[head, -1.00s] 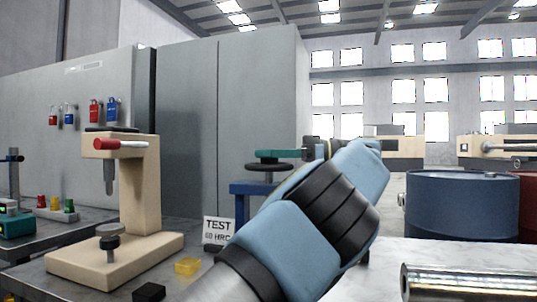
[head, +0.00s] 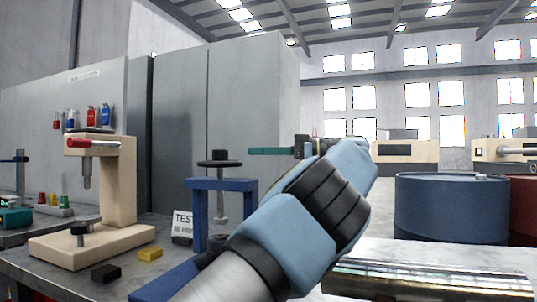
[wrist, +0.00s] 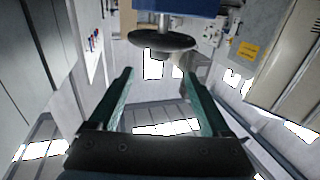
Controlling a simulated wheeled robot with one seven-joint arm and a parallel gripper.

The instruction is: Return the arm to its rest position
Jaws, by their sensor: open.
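My arm (head: 318,210) crosses the middle of the head view, light blue with black bands, reaching up from the bottom. My gripper (head: 255,151) shows as green fingers pointing left near the top of the blue press. In the wrist view my gripper (wrist: 158,85) has two green fingers spread wide with nothing between them. A dark round disc (wrist: 162,41) on a blue body lies ahead of the fingertips in that view. In the head view the blue press (head: 222,185) with its black handwheel (head: 220,158) stands just left of my arm.
A beige hardness tester (head: 118,190) stands on the bench at left, with a black block (head: 106,273) and a yellow block (head: 150,255) in front. A "TEST" sign (head: 183,223) stands behind. A blue barrel (head: 451,208), a red barrel (head: 522,210) and a shiny metal cylinder (head: 425,280) are at right.

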